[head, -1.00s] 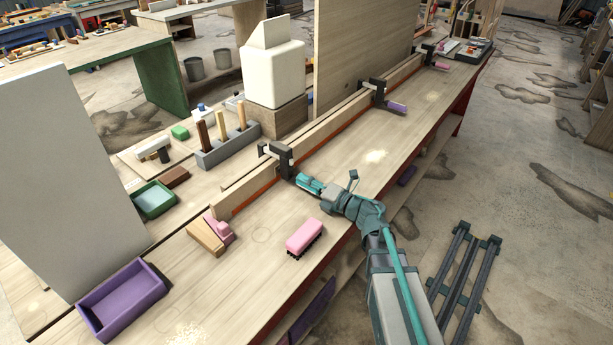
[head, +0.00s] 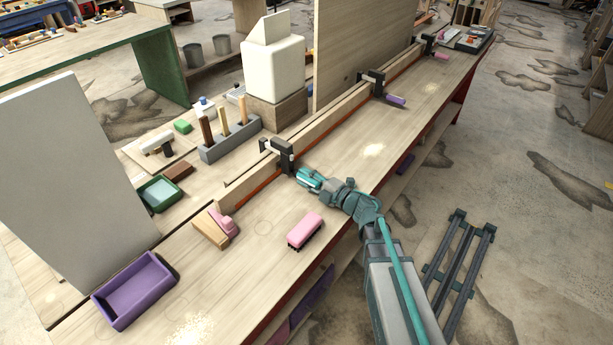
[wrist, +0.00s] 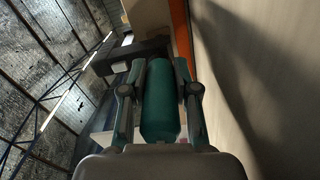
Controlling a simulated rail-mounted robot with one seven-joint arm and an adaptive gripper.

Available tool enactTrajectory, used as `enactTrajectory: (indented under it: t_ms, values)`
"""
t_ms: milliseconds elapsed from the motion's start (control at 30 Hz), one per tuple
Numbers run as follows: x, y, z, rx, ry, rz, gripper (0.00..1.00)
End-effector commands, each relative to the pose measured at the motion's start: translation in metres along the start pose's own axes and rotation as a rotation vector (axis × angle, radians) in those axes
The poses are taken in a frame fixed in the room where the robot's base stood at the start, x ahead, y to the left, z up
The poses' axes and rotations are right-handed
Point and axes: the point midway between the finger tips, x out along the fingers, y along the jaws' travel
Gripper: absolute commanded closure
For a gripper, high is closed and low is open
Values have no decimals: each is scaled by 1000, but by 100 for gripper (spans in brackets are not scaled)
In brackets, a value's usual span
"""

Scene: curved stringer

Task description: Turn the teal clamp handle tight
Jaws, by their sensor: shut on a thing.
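The dark clamp (head: 280,154) grips the long wooden strip on the bench, at the centre of the head view. Its teal handle (wrist: 160,110) fills the middle of the wrist view, lengthwise between the two fingers. My gripper (wrist: 160,72) is shut on this handle, one finger along each side. In the head view my gripper (head: 306,178) reaches the clamp from the right, low over the bench, and mostly hides the handle. The dark clamp body (wrist: 128,57) shows beyond the fingertips in the wrist view. The clamp's screw and pad are hard to make out.
Two more clamps, one with a purple handle (head: 396,100) and one with a pink handle (head: 441,56), sit farther along the strip. A pink brush (head: 305,230), a wooden plane (head: 212,230) and a purple tray (head: 134,290) lie nearer. The bench around my gripper is clear.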

Motion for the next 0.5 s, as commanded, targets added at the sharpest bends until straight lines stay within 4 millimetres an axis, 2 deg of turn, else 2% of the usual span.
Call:
enactTrajectory:
  t_ms: [333,367,500]
  values:
    - [0,0,0,3,0,1,100]
    - [0,0,0,3,0,1,69]
    - [0,0,0,2,0,1,46]
